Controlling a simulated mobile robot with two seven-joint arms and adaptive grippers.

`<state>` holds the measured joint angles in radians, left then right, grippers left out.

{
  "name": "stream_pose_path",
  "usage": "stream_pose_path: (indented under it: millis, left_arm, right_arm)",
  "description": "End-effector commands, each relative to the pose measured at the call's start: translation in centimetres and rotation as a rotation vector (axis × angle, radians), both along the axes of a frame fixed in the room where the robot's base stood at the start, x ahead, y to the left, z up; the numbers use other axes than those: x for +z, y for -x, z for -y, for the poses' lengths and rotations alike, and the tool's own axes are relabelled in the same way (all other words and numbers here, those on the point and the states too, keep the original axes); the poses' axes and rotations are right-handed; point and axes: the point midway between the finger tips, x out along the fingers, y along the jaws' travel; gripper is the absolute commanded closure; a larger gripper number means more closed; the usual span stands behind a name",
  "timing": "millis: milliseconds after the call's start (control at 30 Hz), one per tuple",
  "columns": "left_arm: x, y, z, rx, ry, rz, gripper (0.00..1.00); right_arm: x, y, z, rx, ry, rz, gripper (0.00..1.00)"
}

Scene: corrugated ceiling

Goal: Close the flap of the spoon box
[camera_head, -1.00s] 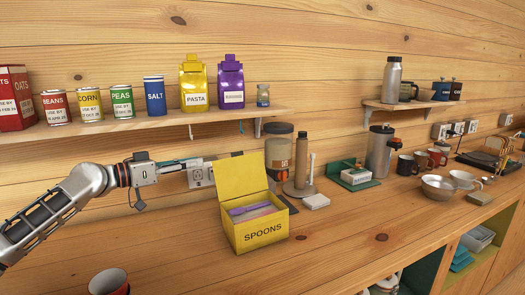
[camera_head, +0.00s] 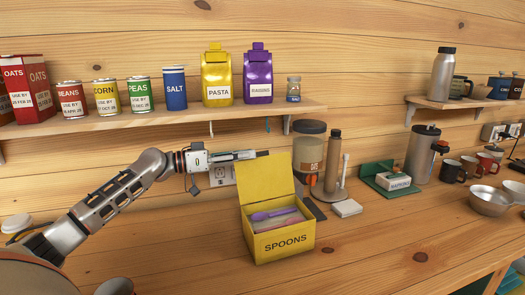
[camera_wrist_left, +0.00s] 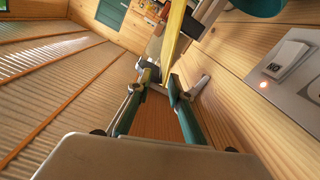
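The yellow spoon box (camera_head: 284,243) stands on the counter in the head view, with purple and pale spoons (camera_head: 275,214) inside. Its flap (camera_head: 263,182) stands up at the back, open. My left gripper (camera_head: 262,154) reaches in from the left, its fingertips just behind and at the flap's top edge. In the left wrist view, the two fingers (camera_wrist_left: 160,80) are apart with nothing between them. A yellow strip, likely the flap's edge (camera_wrist_left: 174,32), shows beyond the fingertips; contact cannot be told. My right gripper is not in view.
A shelf (camera_head: 200,117) with cans and pasta runs above my left arm. A wall socket (camera_head: 221,176) is behind the gripper. The counter front is clear.

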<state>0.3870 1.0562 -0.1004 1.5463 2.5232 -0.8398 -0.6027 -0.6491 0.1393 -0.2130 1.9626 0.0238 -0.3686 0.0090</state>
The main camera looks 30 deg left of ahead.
Motion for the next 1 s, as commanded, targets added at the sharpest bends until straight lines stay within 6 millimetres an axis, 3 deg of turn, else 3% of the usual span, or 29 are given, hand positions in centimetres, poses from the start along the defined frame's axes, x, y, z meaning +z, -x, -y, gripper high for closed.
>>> stream_pose_path:
  millis: [400,767,833,1000]
  left_arm:
    - [0.2,-3.9,3.2,0.001,0.001,0.001,0.8]
    - [0.0,-4.2,3.5,0.001,0.0,0.0,0.8]
    - [0.0,-4.2,3.5,0.001,0.0,0.0,0.98]
    - [0.0,-4.2,3.5,0.001,0.0,0.0,1.0]
  right_arm:
    - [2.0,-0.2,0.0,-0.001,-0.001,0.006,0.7]
    - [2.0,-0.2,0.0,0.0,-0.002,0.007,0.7]
    - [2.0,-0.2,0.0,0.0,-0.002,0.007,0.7]
    - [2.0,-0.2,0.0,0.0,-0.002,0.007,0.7]
